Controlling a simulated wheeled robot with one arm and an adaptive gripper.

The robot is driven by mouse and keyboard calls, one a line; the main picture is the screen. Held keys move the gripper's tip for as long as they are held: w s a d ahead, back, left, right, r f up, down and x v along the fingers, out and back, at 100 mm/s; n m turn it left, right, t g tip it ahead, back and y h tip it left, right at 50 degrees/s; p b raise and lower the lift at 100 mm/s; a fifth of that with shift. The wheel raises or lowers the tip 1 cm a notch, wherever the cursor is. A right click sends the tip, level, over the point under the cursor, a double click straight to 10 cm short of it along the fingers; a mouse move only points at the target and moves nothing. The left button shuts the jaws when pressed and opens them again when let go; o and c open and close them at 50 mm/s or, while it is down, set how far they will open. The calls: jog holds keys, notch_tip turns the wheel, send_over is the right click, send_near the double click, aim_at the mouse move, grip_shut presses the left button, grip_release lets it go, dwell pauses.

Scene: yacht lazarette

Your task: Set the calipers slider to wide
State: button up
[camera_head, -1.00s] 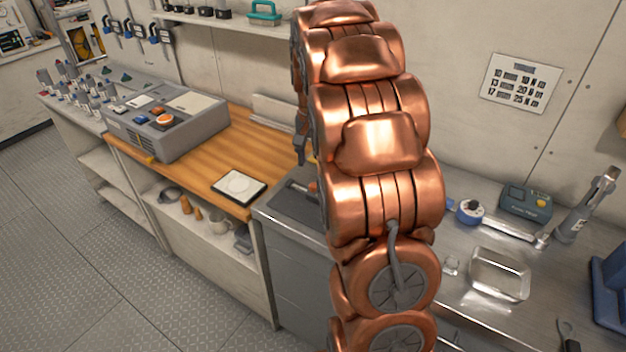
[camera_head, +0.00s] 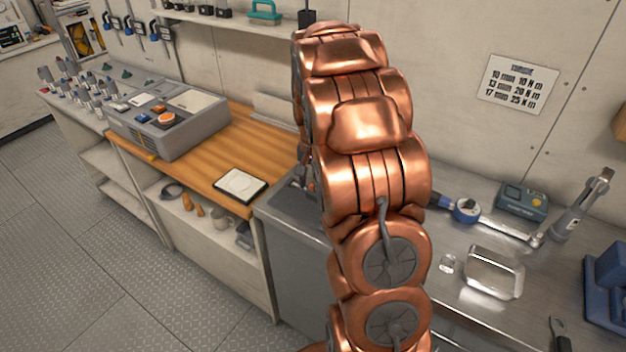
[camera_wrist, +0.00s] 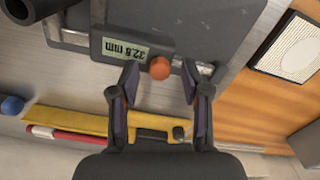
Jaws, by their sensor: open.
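In the wrist view the calipers' slider has a display (camera_wrist: 125,48) reading 32.8 mm and a round orange knob (camera_wrist: 160,67). They lie on a dark grey mat (camera_wrist: 205,35). My gripper (camera_wrist: 160,76) is open, with one fingertip to the left of the knob and one to the right. A gap shows on both sides of the knob; I cannot tell the fingertips' height over it. In the head view my copper arm hides the gripper and most of the calipers; part of the grey mat (camera_head: 295,207) shows to its left.
A yellow bar (camera_wrist: 75,121) and a red one lie near my gripper in the wrist view. A white-topped pad (camera_head: 240,185) lies on the wooden bench. A metal tray (camera_head: 494,272), torque wrench (camera_head: 500,228) and green-grey box (camera_head: 522,201) stand right of my arm.

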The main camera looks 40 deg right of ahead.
grip_shut()
dwell(0.4)
jog(key=shift+w+f+b, duration=0.1)
jog(key=shift+f+b, duration=0.05)
jog(key=shift+b, duration=0.35)
jog(key=shift+w+a+b, duration=0.15)
jog(key=shift+w+b, duration=0.05)
jog(key=shift+b, duration=0.2)
grip_release()
jog(key=shift+r, duration=0.25)
